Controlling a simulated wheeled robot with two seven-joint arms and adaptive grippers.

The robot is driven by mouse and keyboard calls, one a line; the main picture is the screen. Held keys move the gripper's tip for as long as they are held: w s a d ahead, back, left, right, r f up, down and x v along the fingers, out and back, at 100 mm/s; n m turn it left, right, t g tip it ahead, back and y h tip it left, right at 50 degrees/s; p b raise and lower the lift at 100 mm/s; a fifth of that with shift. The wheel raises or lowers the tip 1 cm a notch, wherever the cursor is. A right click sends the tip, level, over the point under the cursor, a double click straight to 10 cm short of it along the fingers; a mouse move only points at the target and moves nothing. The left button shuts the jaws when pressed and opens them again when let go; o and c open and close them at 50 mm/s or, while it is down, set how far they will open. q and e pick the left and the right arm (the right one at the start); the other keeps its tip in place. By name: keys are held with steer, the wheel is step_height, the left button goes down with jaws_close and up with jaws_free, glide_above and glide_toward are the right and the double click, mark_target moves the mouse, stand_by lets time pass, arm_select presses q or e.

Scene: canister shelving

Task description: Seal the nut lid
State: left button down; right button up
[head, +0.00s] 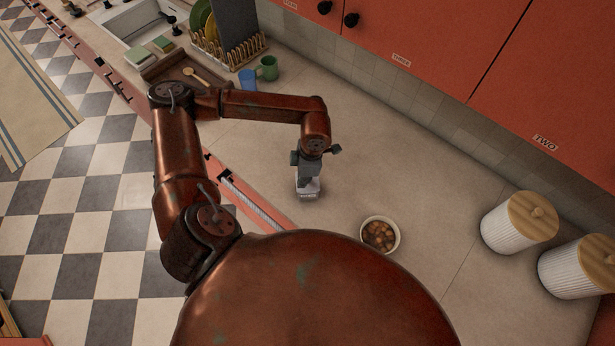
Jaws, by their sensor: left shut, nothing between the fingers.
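Two white ribbed canisters stand on the counter at the right. The other canister (572,274) has a similar wooden lid (597,260) and is cut by the right picture edge. I cannot tell which one is for nuts. A small bowl (380,235) of brown pieces, perhaps nuts, sits left of the canisters. My left gripper (308,192) points down over the counter, left of the bowl and apart from both canisters. It is shut and empty. My right gripper is out of view.
The counter (400,180) between gripper and canisters is clear apart from the bowl. Red cabinets (440,40) line the back wall. Blue (248,80) and green (267,68) mugs, a dish rack (228,50) and a tray with a spoon (193,75) stand at the upper left.

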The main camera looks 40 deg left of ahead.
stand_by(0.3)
arm_select(q)
steer(key=shift+f+b, duration=0.95)
steer(key=shift+f, duration=0.15)
steer(key=shift+r, duration=0.15)
steer(key=shift+r+p, duration=0.6)
steer(key=shift+r, duration=0.55)
step_height(320, 180, up, 6)
steer(key=p, duration=0.2)
steer(key=shift+r, duration=0.25)
steer(key=c, duration=2.7)
jaws_free()
steer(key=shift+r+p, duration=0.1)
steer(key=shift+p, duration=0.2)
